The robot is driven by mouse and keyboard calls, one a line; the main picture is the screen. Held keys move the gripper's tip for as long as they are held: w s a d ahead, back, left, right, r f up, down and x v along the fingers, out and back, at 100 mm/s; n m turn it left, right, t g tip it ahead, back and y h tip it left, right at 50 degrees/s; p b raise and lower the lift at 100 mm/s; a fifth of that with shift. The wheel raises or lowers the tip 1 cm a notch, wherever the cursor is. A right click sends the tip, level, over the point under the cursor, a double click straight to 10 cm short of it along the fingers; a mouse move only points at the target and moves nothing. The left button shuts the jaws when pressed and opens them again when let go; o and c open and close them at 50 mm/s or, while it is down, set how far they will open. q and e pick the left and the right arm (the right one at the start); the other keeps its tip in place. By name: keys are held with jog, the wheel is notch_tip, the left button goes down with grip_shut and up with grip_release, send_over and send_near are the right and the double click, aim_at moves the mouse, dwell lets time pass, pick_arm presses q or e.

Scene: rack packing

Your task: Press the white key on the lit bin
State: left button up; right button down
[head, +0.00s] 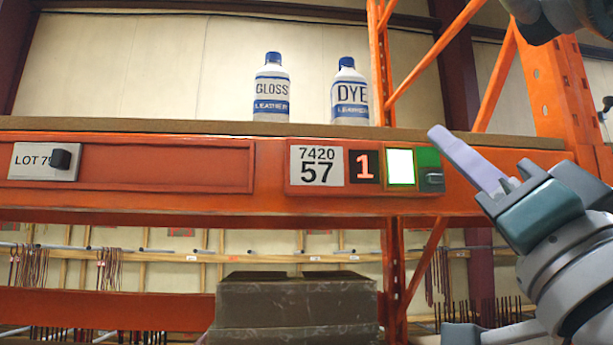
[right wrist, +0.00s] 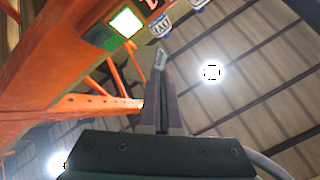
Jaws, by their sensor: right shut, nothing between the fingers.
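The bin's label panel on the orange shelf beam reads "7420 57" (head: 317,166), with a lit red "1" display (head: 365,167) beside it. Right of the display is the bright white key (head: 401,167), and next to it a green block (head: 429,170). The white key also shows at the top of the right wrist view (right wrist: 126,23). My right gripper (head: 434,134) is shut and empty, its tip to the right of the key and slightly above it in the picture, apart from the key. The right wrist view shows its closed fingers (right wrist: 160,62). My left gripper is not clearly in view.
Two bottles, GLOSS (head: 271,88) and DYE (head: 349,92), stand on the shelf above the beam (head: 200,167). A "LOT" tag (head: 32,160) is at the left. A dark box (head: 296,305) sits below. An orange upright (head: 560,80) stands at the right.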

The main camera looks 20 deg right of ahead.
jog(key=b, duration=0.1)
send_near(396, 149)
notch_tip(396, 149, up, 4)
jog(key=w, duration=0.2)
jog(key=shift+w+d+f, duration=0.15)
jog(key=shift+w, duration=0.15)
dwell(0.7)
jog(key=shift+w, duration=0.1)
dwell(0.9)
jog(key=shift+w+d, duration=0.1)
jog(key=shift+w, duration=0.2)
